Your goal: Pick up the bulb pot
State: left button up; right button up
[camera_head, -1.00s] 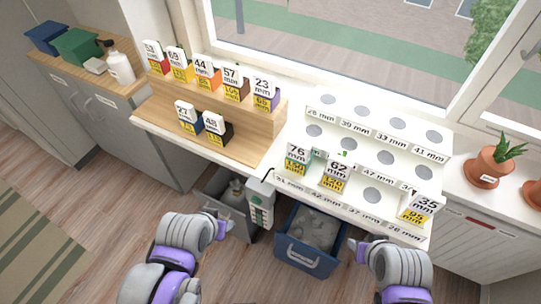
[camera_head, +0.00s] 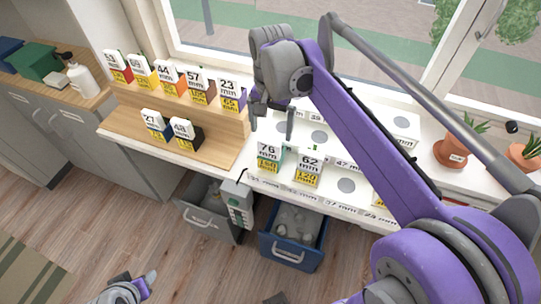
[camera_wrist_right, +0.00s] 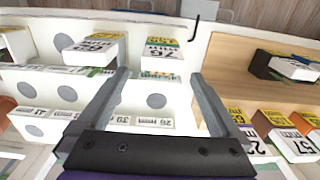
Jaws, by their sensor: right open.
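No thing is marked as the bulb pot, and I cannot tell which it is. A terracotta pot with a green plant (camera_head: 453,152) stands at the right of the sill, and a second potted plant (camera_head: 524,157) is partly behind my right arm. My right gripper (camera_head: 271,125) is open and empty above the white stepped rack (camera_head: 335,205), well left of the pots. In the right wrist view its fingers (camera_wrist_right: 160,82) stand apart over the rack, with the 76 mm box (camera_wrist_right: 161,57) beyond them. My left gripper (camera_head: 148,282) shows only partly at the bottom edge; its jaws are unclear.
A 62 mm box (camera_head: 308,168) stands on the rack near the 76 mm box. Several labelled boxes stand on the wooden stepped stand (camera_head: 190,130). A blue bin (camera_head: 290,248) and a grey bin (camera_head: 205,215) sit open below the counter.

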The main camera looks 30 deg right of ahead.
aim_at(272, 140)
notch_tip(272, 140, down, 5)
jog(key=shift+r, duration=0.1)
jog(key=f, duration=0.5)
jog(key=shift+w+f, duration=0.25)
jog(key=shift+f, duration=0.1)
grip_shut()
